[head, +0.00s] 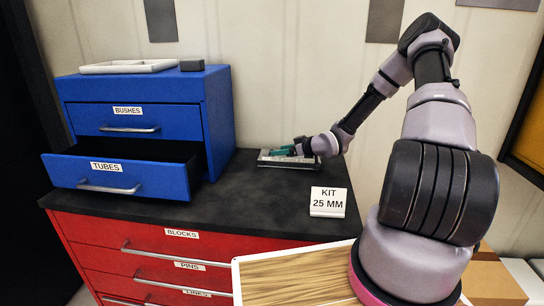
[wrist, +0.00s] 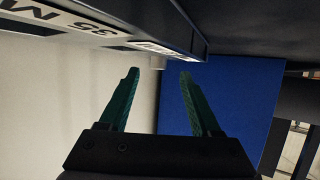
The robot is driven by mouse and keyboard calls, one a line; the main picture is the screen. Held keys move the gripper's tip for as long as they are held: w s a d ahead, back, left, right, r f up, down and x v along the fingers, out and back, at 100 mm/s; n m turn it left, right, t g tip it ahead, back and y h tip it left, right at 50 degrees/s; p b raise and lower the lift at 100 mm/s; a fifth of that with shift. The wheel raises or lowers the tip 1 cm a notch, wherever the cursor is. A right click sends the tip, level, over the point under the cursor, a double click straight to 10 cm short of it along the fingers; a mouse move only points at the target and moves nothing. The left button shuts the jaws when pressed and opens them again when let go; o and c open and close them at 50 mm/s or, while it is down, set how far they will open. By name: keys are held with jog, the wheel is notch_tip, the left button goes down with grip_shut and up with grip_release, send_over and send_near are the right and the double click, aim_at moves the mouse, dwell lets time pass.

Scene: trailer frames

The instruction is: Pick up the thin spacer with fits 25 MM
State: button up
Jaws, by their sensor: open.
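I cannot make out the thin spacer for certain in either view. In the head view, my gripper (head: 286,151) is low over a flat, light-edged tray (head: 288,163) at the back of the black worktop. In the wrist view, the green fingers of my gripper (wrist: 160,76) are apart, with nothing held between them. Just beyond the fingertips is a small pale piece (wrist: 157,62), too small to name. A dark edge with white labels (wrist: 75,22) runs above the fingers; one label reads upside down "35 M", partly cut off. A sign (head: 328,201) reads "KIT 25 MM".
A blue cabinet (head: 217,105) stands left of my gripper, its TUBES drawer (head: 115,176) pulled open. A pale tray (head: 128,67) and a dark block (head: 192,65) lie on top. Red drawers (head: 180,250) are below. The worktop (head: 240,195) before the tray is clear.

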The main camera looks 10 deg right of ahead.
jog(key=shift+x, duration=1.6)
jog(key=shift+w+d, duration=0.1)
grip_shut()
